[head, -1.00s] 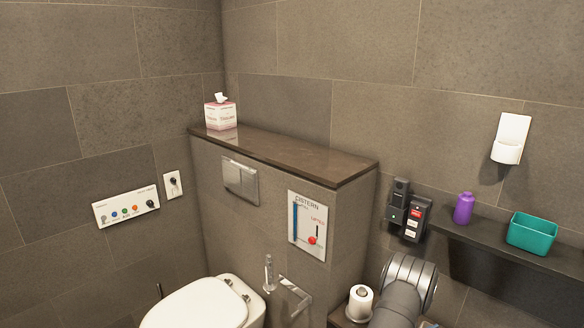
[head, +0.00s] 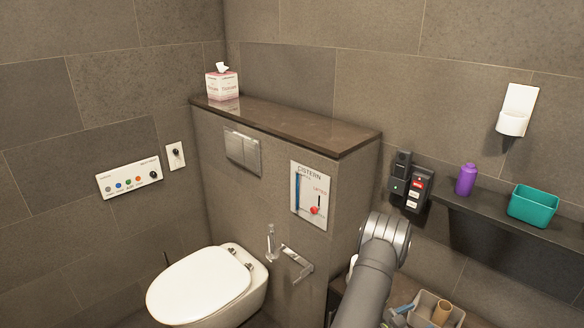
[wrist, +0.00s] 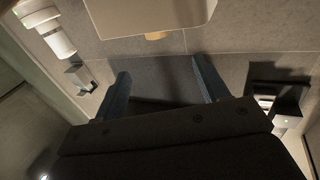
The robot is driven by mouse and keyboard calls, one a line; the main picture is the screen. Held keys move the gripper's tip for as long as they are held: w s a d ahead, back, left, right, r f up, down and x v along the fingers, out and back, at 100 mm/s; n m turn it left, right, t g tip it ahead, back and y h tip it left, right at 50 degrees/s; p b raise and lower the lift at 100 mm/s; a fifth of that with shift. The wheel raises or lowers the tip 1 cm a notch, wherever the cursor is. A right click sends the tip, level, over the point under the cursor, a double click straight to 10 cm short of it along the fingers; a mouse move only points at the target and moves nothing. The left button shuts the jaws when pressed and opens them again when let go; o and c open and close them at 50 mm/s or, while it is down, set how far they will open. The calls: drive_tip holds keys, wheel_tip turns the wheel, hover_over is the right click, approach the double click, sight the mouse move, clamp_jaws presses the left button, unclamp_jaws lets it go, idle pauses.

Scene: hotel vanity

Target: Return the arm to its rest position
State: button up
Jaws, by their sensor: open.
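My arm (head: 372,270) rises from the bottom of the head view, in front of the side of the cistern ledge. My gripper's fingers do not show clearly there. In the wrist view my gripper (wrist: 163,85) is open, its two dark fingers apart with nothing between them. Beyond the fingers are a tiled surface and dark shadow.
A grey tray (head: 455,316) holding a brown roll (head: 441,312) and a blue-handled item stands right of my arm. A dark shelf (head: 478,212) bears a purple bottle (head: 466,180) and a teal bin (head: 533,206). The toilet (head: 208,284) is left.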

sight(445, 305)
drive_tip(key=x, duration=1.2)
drive_tip(key=shift+d, duration=0.1)
wheel_tip(445, 305, up, 6)
drive_tip(key=w+a+r+n+t, duration=0.2)
drive_tip(key=w+a, duration=0.4)
drive_tip(key=a, duration=0.2)
drive_tip(key=s+a+f+n+t+y, duration=0.2)
drive_tip(key=a+f+t+y, duration=0.1)
drive_tip(key=a, duration=1.2)
drive_tip(key=s+a+f+n+t+y, duration=0.2)
drive_tip(key=a+f+t+y, duration=0.15)
drive_tip(key=a, duration=1.05)
drive_tip(key=w+a+n+y, duration=0.1)
drive_tip(key=w+a, duration=0.9)
drive_tip(key=w, duration=0.2)
drive_tip(key=shift+w+a+r+n, duration=0.2)
drive_tip(key=shift+a+r+n, duration=0.15)
drive_tip(key=shift+n, duration=0.05)
drive_tip(key=shift+r+t, duration=0.1)
drive_tip(key=shift+t, duration=0.15)
